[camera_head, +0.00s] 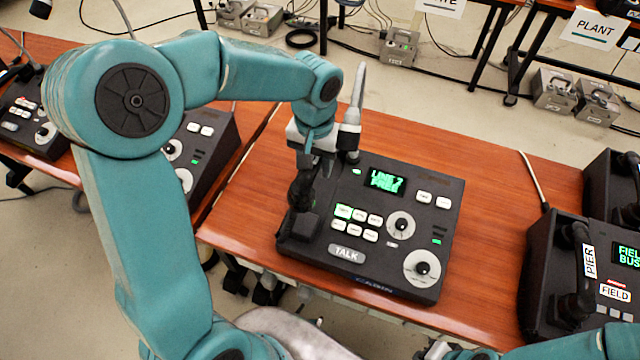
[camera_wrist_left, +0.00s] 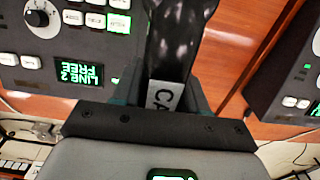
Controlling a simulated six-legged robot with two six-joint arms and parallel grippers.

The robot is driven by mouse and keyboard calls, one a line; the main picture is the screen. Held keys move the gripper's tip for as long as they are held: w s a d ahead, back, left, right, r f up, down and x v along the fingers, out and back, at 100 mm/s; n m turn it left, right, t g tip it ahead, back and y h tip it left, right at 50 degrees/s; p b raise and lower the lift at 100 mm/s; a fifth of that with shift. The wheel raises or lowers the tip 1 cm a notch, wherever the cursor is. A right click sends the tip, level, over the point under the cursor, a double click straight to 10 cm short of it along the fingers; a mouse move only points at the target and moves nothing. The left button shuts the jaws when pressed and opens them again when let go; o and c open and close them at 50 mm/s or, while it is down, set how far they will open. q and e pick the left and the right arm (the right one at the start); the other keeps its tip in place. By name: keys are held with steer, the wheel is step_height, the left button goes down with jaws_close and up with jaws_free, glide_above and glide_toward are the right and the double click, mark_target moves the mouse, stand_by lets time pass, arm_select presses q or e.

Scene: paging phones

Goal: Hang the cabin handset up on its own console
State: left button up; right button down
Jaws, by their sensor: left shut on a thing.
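The cabin console (camera_head: 320,255) is a dark sloped box with a green screen, white keys, two dials and a TALK key. It also shows at the upper left of the left wrist view (camera_wrist_left: 100,40). My left gripper (camera_head: 308,165) is shut on the black cabin handset (camera_head: 303,192), over the console's left side. In the left wrist view the handset (camera_wrist_left: 182,40) runs up between the fingers, its white label partly hidden and reading "CA". I cannot tell whether the handset touches the console. Part of my right gripper (camera_head: 440,350) shows at the bottom edge; its fingers are unclear.
The console stands on a brown wooden table (camera_head: 500,165). A field console (camera_head: 545,290) with a PIER-labelled handset (camera_head: 580,285) stands at the right. Other consoles (camera_head: 200,150) stand on the table to the left. Bare wood lies between the cabin and field consoles.

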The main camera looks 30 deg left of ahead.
mark_target(316, 187)
arm_select(q)
step_height(316, 187, down, 8)
steer(key=shift+s+f, duration=0.1)
steer(key=shift+s, duration=0.05)
steer(key=shift+w+a+f, duration=0.1)
steer(key=shift+w+f, duration=0.1)
steer(key=shift+f, duration=0.05)
steer(key=shift+s, duration=0.15)
steer(key=shift+f, duration=0.1)
steer(key=o, duration=1.2)
